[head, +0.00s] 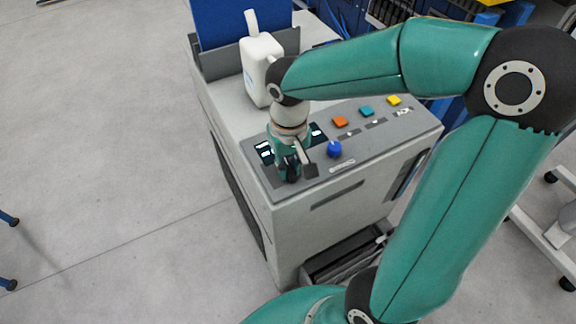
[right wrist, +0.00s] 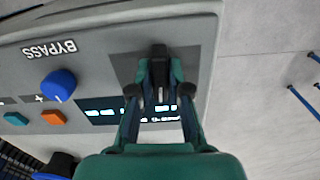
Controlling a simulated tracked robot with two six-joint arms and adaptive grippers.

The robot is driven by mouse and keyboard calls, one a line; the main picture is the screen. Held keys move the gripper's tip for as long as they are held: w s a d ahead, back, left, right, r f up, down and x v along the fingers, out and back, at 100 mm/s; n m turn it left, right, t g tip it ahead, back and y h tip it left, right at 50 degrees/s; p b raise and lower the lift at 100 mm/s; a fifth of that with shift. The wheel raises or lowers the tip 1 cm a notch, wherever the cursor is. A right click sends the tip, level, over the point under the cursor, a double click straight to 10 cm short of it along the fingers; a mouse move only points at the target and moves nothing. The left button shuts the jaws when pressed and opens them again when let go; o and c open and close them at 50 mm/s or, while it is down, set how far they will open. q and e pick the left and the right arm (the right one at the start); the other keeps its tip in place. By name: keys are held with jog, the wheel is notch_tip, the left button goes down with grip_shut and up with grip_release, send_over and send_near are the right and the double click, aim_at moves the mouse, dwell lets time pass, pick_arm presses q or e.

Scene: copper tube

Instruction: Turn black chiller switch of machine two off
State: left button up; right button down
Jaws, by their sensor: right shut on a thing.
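The grey machine (head: 350,200) has a sloped control panel on top. The black switch (right wrist: 158,52) sits on a dark plate at one end of the panel. My right gripper (head: 291,174) reaches down to the panel's near left end in the head view. In the right wrist view, its fingers (right wrist: 159,88) are closed on the black switch, one on each side. In the head view the fingers mostly hide the switch. My left gripper is in neither view.
A blue knob (head: 334,149) stands close beside my right gripper, near the BYPASS label. Orange (head: 340,121), teal (head: 367,111) and yellow (head: 393,100) buttons line the panel. A white jug (head: 260,70) stands behind. Open grey floor (head: 120,180) lies to the left.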

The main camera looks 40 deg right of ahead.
aim_at(289, 166)
jog(key=shift+w+r+n, duration=0.1)
jog(key=shift+w+n, duration=0.05)
jog(key=shift+n, duration=0.35)
jog(key=c, duration=1.1)
grip_release()
notch_tip(289, 166, up, 12)
jog(key=shift+f, duration=0.1)
